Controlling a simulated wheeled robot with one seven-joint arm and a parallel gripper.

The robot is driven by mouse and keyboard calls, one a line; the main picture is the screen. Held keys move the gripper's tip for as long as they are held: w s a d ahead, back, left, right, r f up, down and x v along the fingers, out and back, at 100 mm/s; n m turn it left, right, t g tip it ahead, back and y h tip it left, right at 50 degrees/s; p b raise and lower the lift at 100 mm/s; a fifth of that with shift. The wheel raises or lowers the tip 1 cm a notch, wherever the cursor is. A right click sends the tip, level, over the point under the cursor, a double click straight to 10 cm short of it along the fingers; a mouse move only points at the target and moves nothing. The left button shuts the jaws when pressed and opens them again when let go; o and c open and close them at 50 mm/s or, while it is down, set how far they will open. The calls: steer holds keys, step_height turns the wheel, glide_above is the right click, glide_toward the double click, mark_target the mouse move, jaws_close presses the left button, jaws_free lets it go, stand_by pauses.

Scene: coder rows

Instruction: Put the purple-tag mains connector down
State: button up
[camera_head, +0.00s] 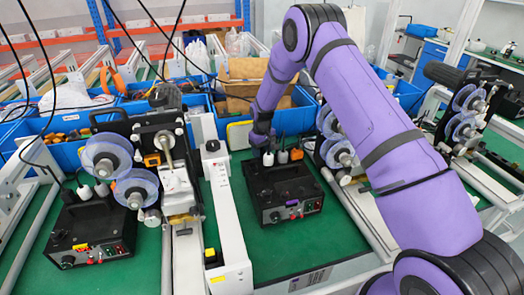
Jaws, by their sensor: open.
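My gripper (262,140) is at the end of my purple arm, low over the back of a black box (283,188) on the green bench. It is open; its fingertips are small and dark here. Several small plugs with pale parts stand at the box's back edge, among them one plug (268,158) just below my gripper and another (283,157) to its right. A purple mark (292,203) shows on the box's front panel. I cannot tell which plug is the purple-tag mains connector, or whether the gripper touches one.
A second black box (90,225) with a yellow mark stands at the left. A reel machine (160,165) and a white rail (225,220) lie between the boxes. Blue bins (60,150) line the back. Green bench surface (325,238) is clear in front of the right box.

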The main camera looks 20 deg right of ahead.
step_height(320, 180, up, 13)
stand_by(0.5)
steer(key=s+d+r+m+t, duration=0.1)
steer(key=s+d+r, duration=0.1)
steer(key=s+r, duration=1)
steer(key=s+d+r+m+t, duration=0.1)
steer(key=s+d+r+t, duration=0.15)
steer(key=s+r, duration=0.95)
steer(key=s+d+r+m+t, duration=0.1)
steer(key=s+r, duration=0.2)
steer(key=s, duration=0.9)
steer(key=s+d+r+m, duration=0.1)
steer(key=s+r, duration=0.3)
steer(key=s, duration=0.8)
steer(key=shift+s+d+m+t, duration=0.3)
steer(key=shift+s+d+t, duration=0.05)
steer(key=shift+s, duration=0.05)
